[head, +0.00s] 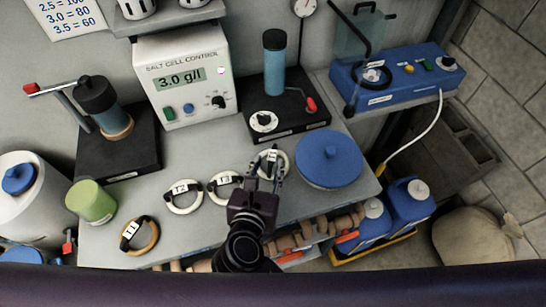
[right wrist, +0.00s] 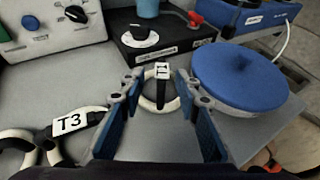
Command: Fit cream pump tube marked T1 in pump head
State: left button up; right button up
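The cream tube marked T1 (head: 285,163) is a small ring lying on the grey bench, left of the round blue lid. In the right wrist view the tube (right wrist: 176,103) shows between and beyond my fingers, its white T1 tag at the far side. My right gripper (head: 267,168) is open, its fingers apart and pointing at the tube; I cannot tell whether they touch it. The pump head (head: 375,76), with a round dark rotor, sits on the left part of the blue pump box (head: 410,78) at the upper right. My left gripper is not in view.
Cream tubes T2 (head: 183,208) and T3 (head: 214,199) and an amber ring (head: 154,238) with a tag lie to the left. The blue lid (head: 329,158) is close at right. A black stand (head: 290,119) with a blue cylinder is behind. Blue jugs (head: 408,205) stand below the bench.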

aim_at(271, 158)
jog(key=p+x, duration=0.1)
jog(key=x, duration=0.3)
jog(key=shift+d, duration=0.15)
jog(key=shift+w+d+f, duration=0.1)
jog(key=shift+w+f, duration=0.35)
jog(key=shift+w, duration=0.15)
grip_shut()
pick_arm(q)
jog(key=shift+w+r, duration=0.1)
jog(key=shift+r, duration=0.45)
